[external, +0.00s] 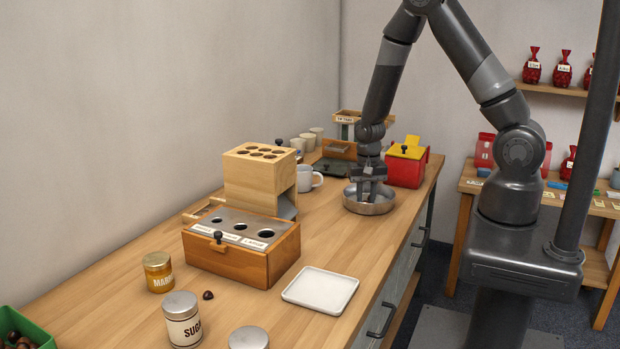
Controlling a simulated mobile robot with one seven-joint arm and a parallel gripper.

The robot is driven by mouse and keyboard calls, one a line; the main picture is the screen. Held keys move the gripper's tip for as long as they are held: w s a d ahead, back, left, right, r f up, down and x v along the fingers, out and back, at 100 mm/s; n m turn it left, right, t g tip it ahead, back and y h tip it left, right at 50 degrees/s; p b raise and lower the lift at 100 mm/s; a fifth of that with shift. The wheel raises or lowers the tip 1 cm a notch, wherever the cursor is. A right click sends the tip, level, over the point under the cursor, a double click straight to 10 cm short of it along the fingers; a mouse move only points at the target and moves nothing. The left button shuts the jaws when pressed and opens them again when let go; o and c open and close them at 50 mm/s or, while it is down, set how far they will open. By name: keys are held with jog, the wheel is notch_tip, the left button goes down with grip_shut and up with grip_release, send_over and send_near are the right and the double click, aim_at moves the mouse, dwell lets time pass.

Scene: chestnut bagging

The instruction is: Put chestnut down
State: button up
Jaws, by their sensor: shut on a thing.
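My gripper (371,196) points down into a round metal pan (369,208) on the right part of the counter. Its fingers are low, within the pan's rim. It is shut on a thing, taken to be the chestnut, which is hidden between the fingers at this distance. Another chestnut (208,295) lies loose on the counter near the front left, far from my gripper. A green box (42,335) at the bottom left corner holds several chestnuts.
A red box with a yellow lid (406,163) stands just behind the pan. A white mug (309,179) is to its left. A wooden box with round holes (242,250), a white tray (320,290) and jars (182,320) stand nearer. Counter is clear between tray and pan.

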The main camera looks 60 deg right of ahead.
jog(key=o, duration=1)
jog(key=s+a+r+n+t, duration=0.1)
jog(key=s+a+r+n, duration=0.1)
jog(key=r, duration=0.7)
jog(key=s+a+r+n+t, duration=0.1)
jog(key=s+r+n, duration=0.1)
jog(key=r, duration=0.8)
jog(key=s+a+r+n+t, duration=0.1)
jog(key=s+a+r+n, duration=0.1)
jog(key=r, duration=0.7)
jog(key=s+a+r+n+t, duration=0.1)
jog(key=s+r, duration=0.1)
jog(key=s, duration=0.1)
jog(key=s+r+n, duration=0.2)
jog(key=s+r, duration=0.1)
jog(key=s, duration=0.1)
jog(key=s+a+r+n+t, duration=0.1)
jog(key=s+r+n, duration=0.1)
jog(key=s+r, duration=0.1)
jog(key=shift+s+a+r+t, duration=0.1)
jog(key=shift+s+a+t, duration=0.05)
jog(key=shift+a+t, duration=0.2)
jog(key=shift+o, duration=0.3)
